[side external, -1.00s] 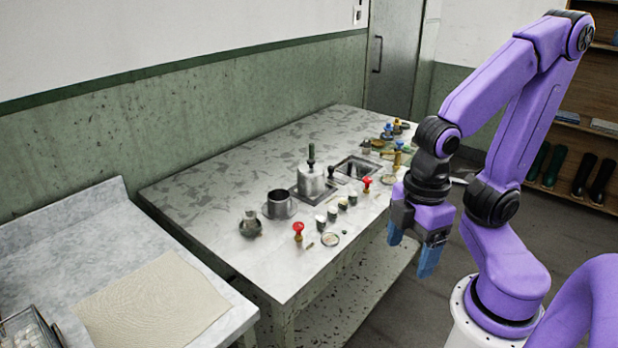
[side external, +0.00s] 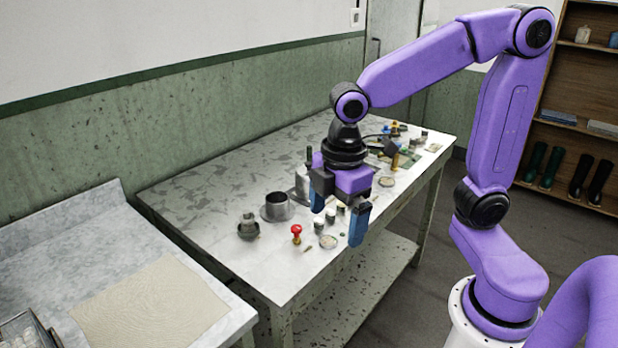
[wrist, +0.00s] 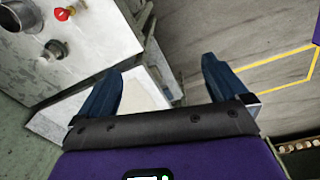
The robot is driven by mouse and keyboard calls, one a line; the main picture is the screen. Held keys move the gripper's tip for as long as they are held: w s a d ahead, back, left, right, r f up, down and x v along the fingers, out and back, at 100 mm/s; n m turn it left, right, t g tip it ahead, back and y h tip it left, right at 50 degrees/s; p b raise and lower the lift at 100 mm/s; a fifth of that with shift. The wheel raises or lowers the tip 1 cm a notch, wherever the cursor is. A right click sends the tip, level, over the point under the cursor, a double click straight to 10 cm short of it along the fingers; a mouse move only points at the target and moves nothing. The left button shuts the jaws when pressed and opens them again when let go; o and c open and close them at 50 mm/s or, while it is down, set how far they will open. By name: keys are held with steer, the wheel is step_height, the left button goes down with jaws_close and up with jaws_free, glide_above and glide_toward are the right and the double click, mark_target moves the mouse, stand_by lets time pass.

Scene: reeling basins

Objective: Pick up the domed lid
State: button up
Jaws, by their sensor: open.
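A silvery metal piece (side external: 301,184) with a dark upright handle stands on the marble-topped table, partly hidden behind my gripper. It looks most like the domed lid, but I cannot be sure. It is not recognisable in the wrist view. My gripper (side external: 338,226) is open and empty above the table's front part, fingers pointing down, in front of and to the right of that piece. In the wrist view my gripper (wrist: 160,65) has its two blue fingers wide apart with nothing between them.
Small jars (side external: 319,225) stand close by the fingers. More small items crowd the table's far end. The table's back left is clear.

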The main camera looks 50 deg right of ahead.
steer(key=w+d+r+n, duration=0.2)
steer(key=w, duration=1.3)
steer(key=n+h, duration=0.2)
steer(key=n, duration=0.4)
glide_above(309, 163)
steer(key=a, duration=0.2)
steer(key=f, duration=0.6)
steer(key=d+f, duration=0.1)
steer(key=f, duration=0.5)
steer(key=d+f, duration=0.1)
steer(key=f, duration=0.5)
steer(key=shift+w+d, duration=0.1)
steer(key=shift+d, duration=0.05)
steer(key=shift+r, duration=0.1)
steer(key=shift+c, duration=0.3)
steer(key=c, duration=0.6)
steer(key=shift+c, duration=0.2)
